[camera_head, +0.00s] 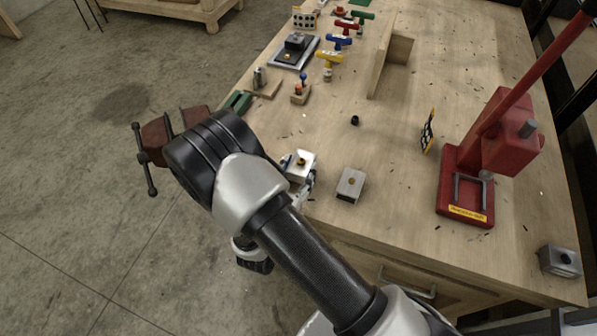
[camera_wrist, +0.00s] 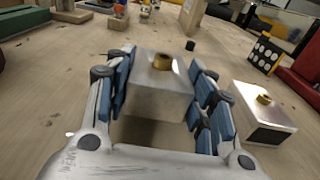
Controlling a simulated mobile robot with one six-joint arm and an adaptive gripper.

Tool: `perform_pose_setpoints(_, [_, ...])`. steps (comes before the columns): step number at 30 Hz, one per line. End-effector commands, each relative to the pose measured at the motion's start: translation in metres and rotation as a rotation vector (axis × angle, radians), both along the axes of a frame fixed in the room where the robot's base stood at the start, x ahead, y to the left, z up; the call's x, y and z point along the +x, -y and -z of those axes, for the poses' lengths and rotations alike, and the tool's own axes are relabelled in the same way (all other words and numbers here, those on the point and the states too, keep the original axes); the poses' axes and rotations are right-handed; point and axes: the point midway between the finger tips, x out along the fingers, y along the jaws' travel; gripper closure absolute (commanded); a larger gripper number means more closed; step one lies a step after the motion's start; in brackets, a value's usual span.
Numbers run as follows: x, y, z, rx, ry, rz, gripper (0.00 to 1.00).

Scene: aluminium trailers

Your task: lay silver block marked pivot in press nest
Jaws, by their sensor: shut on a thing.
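My gripper (camera_wrist: 160,72) is shut on a silver block (camera_wrist: 157,100) with a brass bushing on top, one finger on each side. In the head view the held block (camera_head: 303,161) is near the table's front edge, partly hidden by my arm. I cannot tell whether it touches the table. A second silver block (camera_head: 351,184) with a brass bushing sits on the table to its right; it also shows in the wrist view (camera_wrist: 262,112). No readable "pivot" mark shows on either block. The red press (camera_head: 500,143) stands at right, with a metal-framed nest (camera_head: 471,191) on its base.
A wooden upright stand (camera_head: 392,62) is farther back. A grey block (camera_head: 559,261) sits at the right front corner. Table between second block and press is mostly clear.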

Motion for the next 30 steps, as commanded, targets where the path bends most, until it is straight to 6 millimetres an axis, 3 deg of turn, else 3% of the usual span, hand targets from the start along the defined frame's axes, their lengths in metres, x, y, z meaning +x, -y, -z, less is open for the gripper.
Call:
perform_pose_setpoints(12, [0.001,0.000,-0.117,0.005,0.007,0.000,0.84])
perform_pose_setpoints(18, [0.000,0.000,-0.159,0.004,0.006,0.000,0.84])
perform_pose_setpoints(25, [0.001,0.005,-0.178,0.000,0.003,0.007,0.84])
perform_pose_setpoints(30, [0.004,0.034,-0.169,-0.010,0.004,0.039,0.84])
